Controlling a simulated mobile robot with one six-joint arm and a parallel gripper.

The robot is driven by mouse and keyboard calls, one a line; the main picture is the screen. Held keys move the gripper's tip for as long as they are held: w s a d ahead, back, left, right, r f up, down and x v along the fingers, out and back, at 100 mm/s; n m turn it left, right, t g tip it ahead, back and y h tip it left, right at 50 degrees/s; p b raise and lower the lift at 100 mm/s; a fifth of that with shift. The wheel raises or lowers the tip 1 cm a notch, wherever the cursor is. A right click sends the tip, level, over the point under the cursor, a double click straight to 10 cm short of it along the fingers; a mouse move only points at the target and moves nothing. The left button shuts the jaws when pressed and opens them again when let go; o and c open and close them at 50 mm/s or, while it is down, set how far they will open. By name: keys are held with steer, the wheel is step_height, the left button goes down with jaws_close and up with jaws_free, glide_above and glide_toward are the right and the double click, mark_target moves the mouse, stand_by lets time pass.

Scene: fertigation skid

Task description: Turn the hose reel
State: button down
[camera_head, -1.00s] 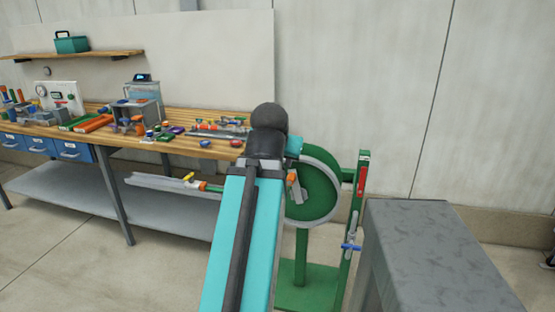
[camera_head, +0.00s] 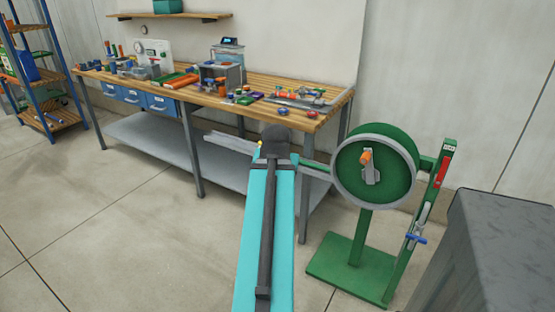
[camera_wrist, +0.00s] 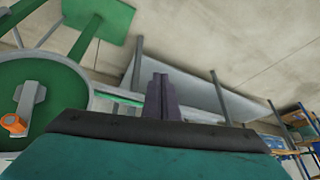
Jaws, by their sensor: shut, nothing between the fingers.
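The hose reel (camera_head: 400,181) stands right of my arm in the head view, a green drum with a grey rim on a green post and base. Its grey crank (camera_head: 370,174) carries an orange handle (camera_head: 365,156) near the drum's middle. The wrist view shows the reel (camera_wrist: 60,80) at the left, with the orange handle (camera_wrist: 13,123) at the left edge. My gripper (camera_wrist: 162,82) is shut and empty, apart from the reel and to the right of the handle in the wrist view. In the head view my arm hides the fingers.
A workbench (camera_head: 160,78) with tools and a lower shelf (camera_head: 160,145) stands behind and left. A green upright (camera_head: 425,220) with a blue-handled valve (camera_head: 416,238) stands right of the reel. A grey block (camera_head: 500,240) fills the lower right. Open floor lies at left.

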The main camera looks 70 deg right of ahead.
steer(key=w+a+f+n+y, duration=0.35)
steer(key=w+a+f, duration=0.65)
steer(key=w+f, duration=0.45)
steer(key=w+a+f+n+g+y, duration=0.1)
steer(key=w+a+f+n, duration=0.15)
steer(key=a+f, duration=0.6)
steer(key=w+a+f+n+g+y, duration=0.1)
steer(key=w+a+f, duration=0.3)
steer(key=a+f, duration=0.4)
steer(key=a+f+n+g, duration=0.1)
steer(key=a+f, duration=0.2)
steer(key=a, duration=0.3)
steer(key=a+f+n, duration=0.2)
steer(key=a+f, duration=0.1)
steer(key=a, duration=0.2)
steer(key=s+a+f+n+g, duration=0.2)
steer(key=s+a+f+n, duration=0.1)
steer(key=s+a+f, duration=0.4)
steer(key=s+a+f+n+g, duration=0.2)
steer(key=s+a+f, duration=0.6)
steer(key=a, duration=0.6)
steer(key=shift+s+f+n, duration=0.15)
steer(key=shift+s+n, duration=0.25)
steer(key=shift+s, duration=0.1)
steer(key=shift+s+a, duration=0.1)
